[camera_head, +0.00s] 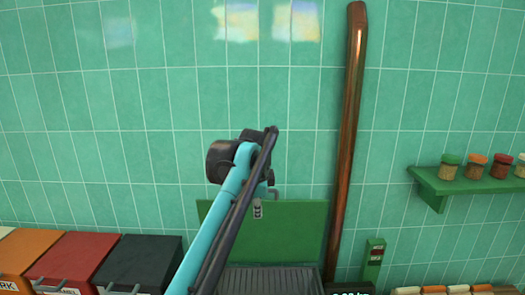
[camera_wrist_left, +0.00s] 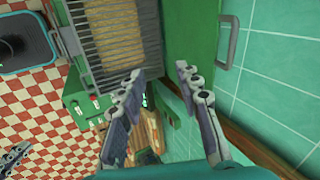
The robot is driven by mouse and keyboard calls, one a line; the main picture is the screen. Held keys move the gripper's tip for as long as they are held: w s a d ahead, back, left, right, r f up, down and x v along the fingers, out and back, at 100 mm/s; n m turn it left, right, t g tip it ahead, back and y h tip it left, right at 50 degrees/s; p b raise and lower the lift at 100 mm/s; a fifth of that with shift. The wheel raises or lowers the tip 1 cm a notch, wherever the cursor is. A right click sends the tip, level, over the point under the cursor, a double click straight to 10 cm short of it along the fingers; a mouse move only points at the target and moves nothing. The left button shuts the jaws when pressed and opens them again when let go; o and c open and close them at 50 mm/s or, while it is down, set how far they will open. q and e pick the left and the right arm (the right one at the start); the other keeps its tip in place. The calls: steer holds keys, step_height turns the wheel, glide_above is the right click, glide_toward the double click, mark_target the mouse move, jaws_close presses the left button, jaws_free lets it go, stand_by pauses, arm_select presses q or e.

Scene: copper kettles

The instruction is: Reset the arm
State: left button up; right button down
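My left gripper (camera_wrist_left: 160,75) shows in the left wrist view with its two grey fingers spread apart and nothing between them. Beyond the fingertips are a metal grate and a raised green panel. In the head view a teal arm of mine (camera_head: 225,210) rises from the bottom centre to a black joint, in front of the tiled wall. No fingers are clear there. A grey jointed piece (camera_wrist_left: 14,158) at the lower left of the wrist view may be part of my right gripper. It is cut off, and its opening cannot be judged.
A green upright panel (camera_head: 300,232) stands behind a ribbed grate (camera_head: 275,280). A copper pipe (camera_head: 347,140) runs up the wall. Red (camera_head: 80,260) and black (camera_head: 140,263) boxes are at lower left. A green shelf (camera_head: 435,190) holds several jars. The wrist view shows a sink (camera_wrist_left: 25,43).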

arm_select(q)
steer(key=s+a+f+n+b, duration=0.5)
steer(key=s+f+b, duration=0.6)
steer(key=f, duration=0.8)
steer(key=s+a+f+n+t+b, duration=0.1)
steer(key=s+a+f+n+b, duration=0.4)
steer(key=s+f+b, duration=0.5)
steer(key=s+a+f+n+b, duration=0.6)
steer(key=s+f+b, duration=0.5)
steer(key=f, duration=1.8)
steer(key=b, duration=0.2)
steer(key=shift+s+n+t+b, duration=0.3)
steer(key=shift+s+n+t, duration=0.05)
steer(key=shift+n+t, duration=0.05)
steer(key=shift+r, duration=0.1)
steer(key=shift+a, duration=0.1)
